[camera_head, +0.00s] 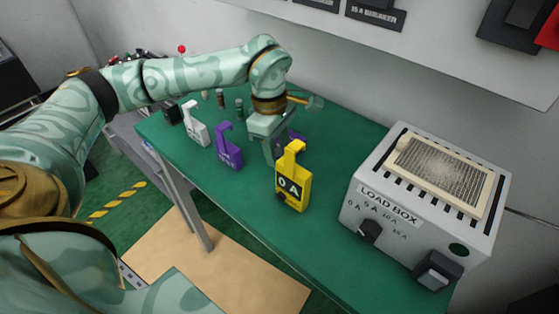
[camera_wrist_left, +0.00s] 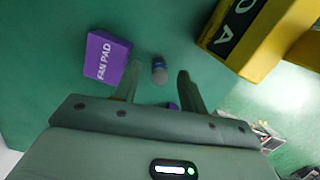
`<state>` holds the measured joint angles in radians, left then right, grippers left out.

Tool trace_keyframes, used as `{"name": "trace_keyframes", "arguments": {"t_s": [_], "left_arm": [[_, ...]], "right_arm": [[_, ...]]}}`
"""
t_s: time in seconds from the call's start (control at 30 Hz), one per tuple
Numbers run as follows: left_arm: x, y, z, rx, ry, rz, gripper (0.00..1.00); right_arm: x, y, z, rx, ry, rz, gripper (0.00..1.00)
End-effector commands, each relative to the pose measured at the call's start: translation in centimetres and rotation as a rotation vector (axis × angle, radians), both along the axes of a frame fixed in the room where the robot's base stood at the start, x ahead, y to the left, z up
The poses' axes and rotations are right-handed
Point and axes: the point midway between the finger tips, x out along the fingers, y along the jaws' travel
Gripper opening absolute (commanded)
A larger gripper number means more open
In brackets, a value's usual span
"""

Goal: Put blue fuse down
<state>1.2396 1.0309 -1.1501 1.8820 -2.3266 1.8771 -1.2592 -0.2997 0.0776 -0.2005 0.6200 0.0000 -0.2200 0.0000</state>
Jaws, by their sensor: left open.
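A small blue-grey cylinder (camera_wrist_left: 159,70), which looks like the blue fuse, shows on the green table in the left wrist view. It lies between the fingertips of my left gripper (camera_wrist_left: 158,78), with a gap on each side. The jaws are open and hold nothing. In the head view my left gripper (camera_head: 271,148) points down at the table, behind the yellow "0 A" block (camera_head: 290,185). The fuse is hidden there. My right gripper is not in view.
A purple "FAN PAD" block (camera_wrist_left: 107,57) is close to the left finger. Another purple piece (camera_head: 297,140) is partly hidden beside the gripper. A white block (camera_head: 194,125) and several small cylinders (camera_head: 239,108) stand further left. The load box (camera_head: 400,215) fills the right end.

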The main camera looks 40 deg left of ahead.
Motion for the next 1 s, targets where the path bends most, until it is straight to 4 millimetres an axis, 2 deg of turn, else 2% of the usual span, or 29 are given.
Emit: {"name": "trace_keyframes", "arguments": {"t_s": [0.03,0.13,0.37,0.4,0.53,0.87,1.0], "left_arm": [[0.0,-0.2,-1.6,-0.001,0.007,-0.001,0.42],[0.0,-0.4,-2.9,-0.001,0.005,-0.001,0.42],[0.0,-0.4,-3.1,0.0,0.0,0.0,0.42],[0.0,-0.4,-3.0,0.0,0.0,0.0,0.37],[0.0,-0.4,-3.0,0.0,0.001,0.0,0.0],[0.0,-0.4,-3.0,0.0,0.001,0.0,0.0],[0.1,-0.4,-1.9,0.0,-0.002,0.0,0.0]], "right_arm": [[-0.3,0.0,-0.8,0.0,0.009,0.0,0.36],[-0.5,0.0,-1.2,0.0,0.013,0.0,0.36],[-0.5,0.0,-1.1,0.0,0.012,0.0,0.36],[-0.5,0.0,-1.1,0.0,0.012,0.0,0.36],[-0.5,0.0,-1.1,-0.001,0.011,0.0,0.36],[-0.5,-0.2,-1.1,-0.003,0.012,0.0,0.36],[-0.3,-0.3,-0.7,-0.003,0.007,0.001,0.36]]}}
